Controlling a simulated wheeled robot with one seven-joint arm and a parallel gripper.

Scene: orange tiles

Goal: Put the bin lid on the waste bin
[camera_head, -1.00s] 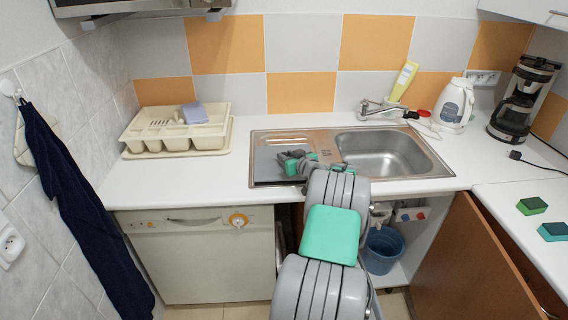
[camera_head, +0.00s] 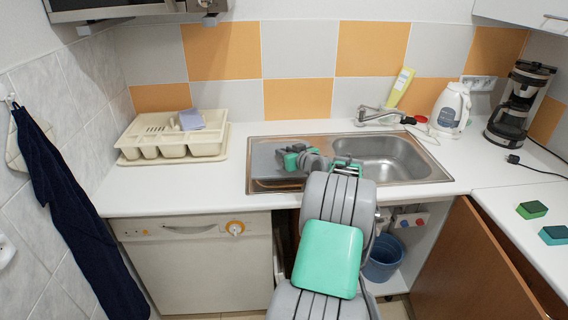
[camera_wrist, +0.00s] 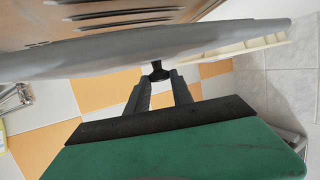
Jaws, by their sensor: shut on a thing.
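My gripper (camera_wrist: 159,82) is shut on the small dark knob of the bin lid (camera_wrist: 90,57), a flat grey plate seen nearly edge-on in the wrist view. In the head view the grey lid (camera_head: 266,161) lies over the sink's left drainboard, partly behind my wrist. The wrist view shows the ribbed drainboard close by the lid; I cannot tell the exact gap. A blue bucket-like bin (camera_head: 384,256), seemingly the waste bin, stands in the open cabinet under the sink, partly behind my arm.
The sink basin (camera_head: 385,160) and tap (camera_head: 375,115) are right of the lid. A cream cutlery tray (camera_head: 172,140) stands left. An open brown cabinet door (camera_head: 460,270) bounds the bin's right side. Kettle (camera_head: 450,108), coffee maker (camera_head: 515,105) and sponges stand right. The front-left counter is clear.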

